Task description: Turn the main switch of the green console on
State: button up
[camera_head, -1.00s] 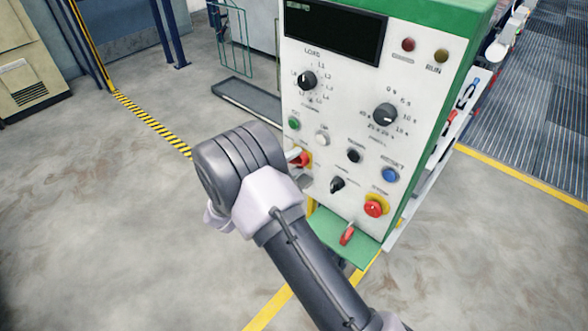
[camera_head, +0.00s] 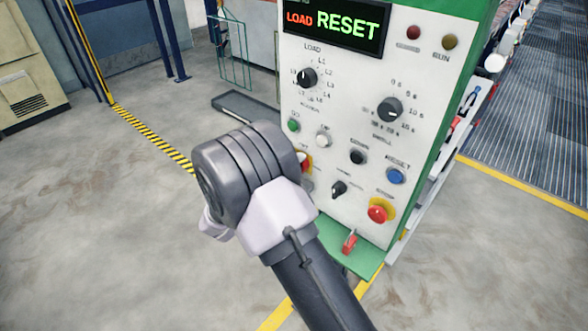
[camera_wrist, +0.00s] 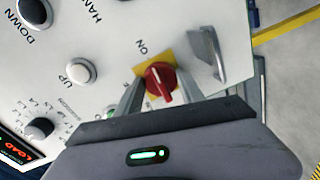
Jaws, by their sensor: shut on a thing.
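The green console (camera_head: 438,150) has a white front panel, and its display (camera_head: 333,27) is lit with "LOAD RESET". The main switch is a red rotary knob (camera_wrist: 157,78) on a yellow plate (camera_wrist: 140,71), with the word ON printed beside it in the wrist view. In the head view my wrist hides most of this switch (camera_head: 306,160). My gripper (camera_wrist: 160,94) is shut on the red knob, one finger on each side of it. The fingers are hidden behind my wrist in the head view.
A metal handle (camera_wrist: 207,55) stands out from the panel close beside the switch. A red stop button (camera_head: 377,214), a blue reset button (camera_head: 395,176) and several black knobs are on the same panel. A red padlock-like piece (camera_head: 349,243) is at the green lower ledge. Open floor lies left.

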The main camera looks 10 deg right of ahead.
jog(key=o, duration=1.4)
jog(key=shift+c, duration=0.2)
jog(key=p+v, duration=0.4)
jog(key=v, duration=1.3)
jog(key=shift+s+a, duration=0.2)
